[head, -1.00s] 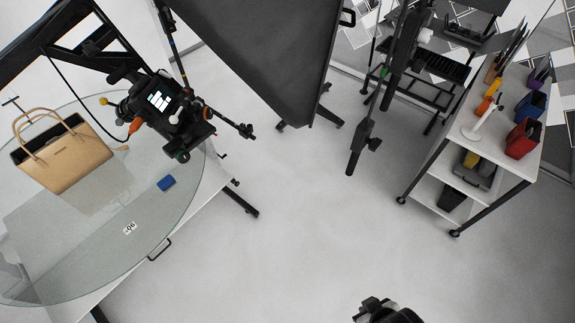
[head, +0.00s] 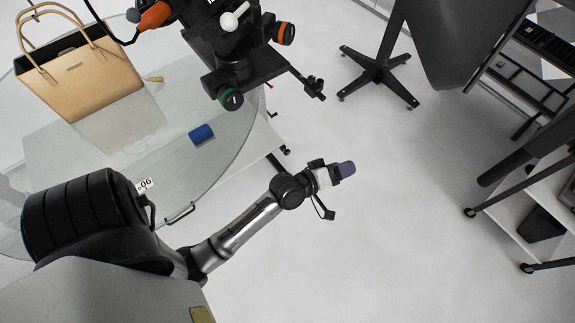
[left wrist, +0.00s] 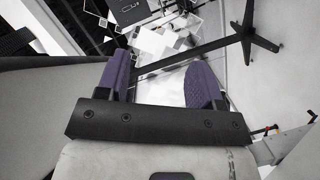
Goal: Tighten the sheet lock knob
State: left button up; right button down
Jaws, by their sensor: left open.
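My left gripper (head: 345,170) reaches over the floor, to the right of the glass turntable (head: 230,125) in the head view. In the left wrist view my left gripper (left wrist: 160,80) has its two purple fingers apart, with nothing between them. I cannot tell for sure which part is the sheet lock knob. A small dark piece with red and yellow (left wrist: 265,129) shows at the right of the left wrist view, apart from the fingers. My right gripper is not in view.
A tan handbag (head: 85,75) and a blue block (head: 201,133) are on the glass. A black camera mount with green and orange knobs (head: 240,60) hangs above its edge. A black stand (head: 378,72) and a shelf cart (head: 500,215) are to the right. The floor between is clear.

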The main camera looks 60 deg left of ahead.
aim_at(288, 154)
pick_arm(q)
jog(key=w+a+f+n+t+y+b, duration=0.1)
jog(key=w+a+f+n+y+b, duration=0.3)
jog(key=a+f+n+y+b, duration=0.45)
jog(key=w+a+f+n+y+b, duration=0.3)
jog(key=f+n+y+b, duration=0.35)
jog(key=n+b, duration=0.5)
jog(key=s+a+f+n+g+y+b, duration=0.2)
jog(key=a+f+n+g+b, duration=0.1)
jog(key=f+n+g+b, duration=0.65)
jog(key=s+a+f+n+g+y+b, duration=0.1)
jog(key=a+f+n+g+y+b, duration=0.2)
jog(key=f+n+g+b, duration=0.85)
jog(key=a+n, duration=0.1)
jog(key=a, duration=0.2)
jog(key=s+a+f+n+t+p, duration=0.1)
jog(key=a, duration=0.3)
jog(key=a+f+n, duration=0.1)
jog(key=a, duration=0.2)
jog(key=shift+s+a+f+t+p, duration=0.15)
jog(key=shift+a+t+p, duration=0.1)
jog(key=shift+t+p, duration=0.15)
jog(key=shift+s+a+b, duration=0.1)
jog(key=shift+a+b, duration=0.2)
jog(key=shift+a, duration=0.75)
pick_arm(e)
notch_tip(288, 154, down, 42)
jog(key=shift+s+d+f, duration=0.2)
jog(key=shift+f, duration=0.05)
